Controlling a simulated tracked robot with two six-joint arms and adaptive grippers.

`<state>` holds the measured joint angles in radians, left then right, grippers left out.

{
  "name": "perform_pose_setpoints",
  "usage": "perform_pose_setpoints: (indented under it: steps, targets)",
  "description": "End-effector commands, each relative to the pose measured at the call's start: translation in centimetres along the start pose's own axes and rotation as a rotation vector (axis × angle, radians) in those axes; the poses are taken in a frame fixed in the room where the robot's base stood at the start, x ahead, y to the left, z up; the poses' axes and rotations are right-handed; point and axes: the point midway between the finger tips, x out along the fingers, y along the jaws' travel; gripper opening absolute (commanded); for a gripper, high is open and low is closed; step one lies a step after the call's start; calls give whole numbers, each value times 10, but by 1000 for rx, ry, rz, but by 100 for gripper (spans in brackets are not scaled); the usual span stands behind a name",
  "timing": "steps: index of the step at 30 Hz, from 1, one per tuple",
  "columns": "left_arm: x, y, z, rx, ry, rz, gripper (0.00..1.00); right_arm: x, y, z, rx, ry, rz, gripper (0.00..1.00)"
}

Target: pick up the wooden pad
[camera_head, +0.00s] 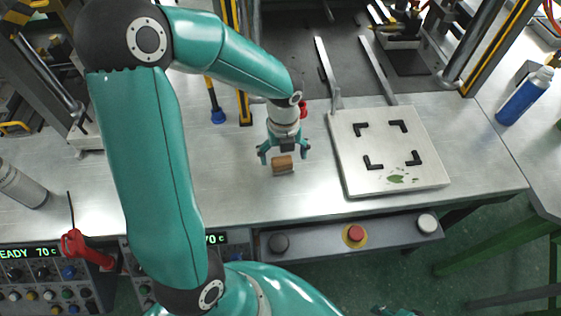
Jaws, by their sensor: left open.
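The wooden pad (283,164) is a small brown block lying on the steel table (225,190) near the middle of the view. My left gripper (284,157) is open above the pad, pointing down, with one finger to each side of it. I cannot tell whether the fingers touch the pad or how high above it they are. My right gripper does not show clearly in view.
A white square plate (350,180) with black corner brackets and a green smudge lies to the right. A control panel with a red button (355,233) runs along the front edge. A blue bottle (525,96) stands far right.

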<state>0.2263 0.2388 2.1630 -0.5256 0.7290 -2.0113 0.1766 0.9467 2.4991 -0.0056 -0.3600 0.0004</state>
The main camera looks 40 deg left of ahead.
Motion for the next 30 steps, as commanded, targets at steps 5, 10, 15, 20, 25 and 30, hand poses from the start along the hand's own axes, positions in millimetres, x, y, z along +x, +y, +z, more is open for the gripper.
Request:
perform_pose_setpoints:
  steps: [5,10,15,20,25,30]
  targets:
    - [17,0,-1,2,4,4,92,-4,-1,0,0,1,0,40]
    - [43,0,0,1,3,3,92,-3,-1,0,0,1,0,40]
    - [51,0,0,1,1,0,92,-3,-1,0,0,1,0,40]
    - [51,0,0,1,0,-1,92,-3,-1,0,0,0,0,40]
    - [51,0,0,1,1,-1,67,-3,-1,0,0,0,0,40]
    - [51,0,0,1,1,-1,38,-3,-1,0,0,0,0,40]
